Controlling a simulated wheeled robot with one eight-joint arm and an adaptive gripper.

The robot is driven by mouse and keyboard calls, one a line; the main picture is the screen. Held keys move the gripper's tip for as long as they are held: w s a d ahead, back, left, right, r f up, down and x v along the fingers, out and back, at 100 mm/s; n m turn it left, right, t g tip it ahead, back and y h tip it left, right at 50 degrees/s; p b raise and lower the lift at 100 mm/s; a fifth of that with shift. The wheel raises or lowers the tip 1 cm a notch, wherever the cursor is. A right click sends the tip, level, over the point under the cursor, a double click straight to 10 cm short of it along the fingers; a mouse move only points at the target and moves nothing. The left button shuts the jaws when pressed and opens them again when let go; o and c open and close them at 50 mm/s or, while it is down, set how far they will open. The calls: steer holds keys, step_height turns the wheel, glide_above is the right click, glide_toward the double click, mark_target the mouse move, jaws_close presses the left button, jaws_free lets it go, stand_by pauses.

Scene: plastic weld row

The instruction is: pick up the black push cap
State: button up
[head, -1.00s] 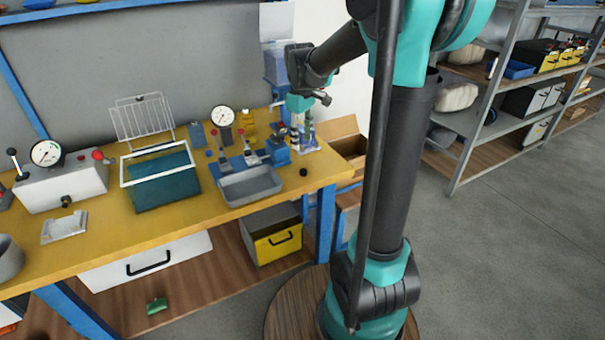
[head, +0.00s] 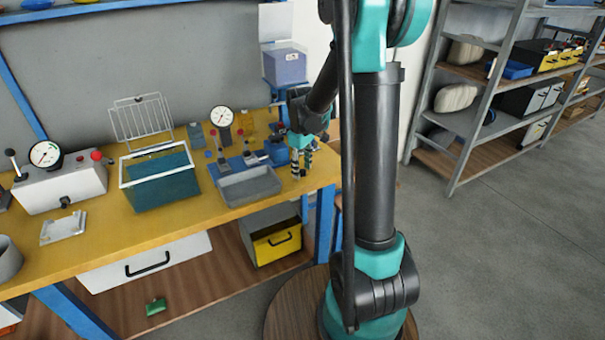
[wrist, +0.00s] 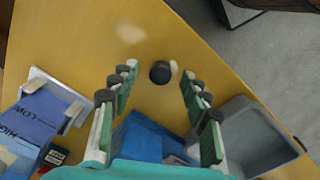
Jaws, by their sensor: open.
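The black push cap (wrist: 160,72) is a small, dark round piece on the yellow bench top. In the wrist view it lies between the tips of my gripper's two fingers, nearer the left in height with clear bench around it; I cannot tell how far below the tips it is. In the head view my gripper (head: 301,172) points down over the bench near the front edge, just right of the grey tray, and its fingers largely hide the cap. The gripper is open with nothing between the fingers' grip.
The grey tray (wrist: 255,132) lies right of the fingers in the wrist view, with a blue fixture (wrist: 142,138) beside it. A blue box marked LOW and HIGH (wrist: 35,120) is at left. The teal bin (head: 160,185) stands farther left on the bench.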

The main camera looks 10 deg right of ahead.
steer(key=shift+c, duration=0.2)
steer(key=c, duration=0.8)
steer(key=shift+o, duration=0.2)
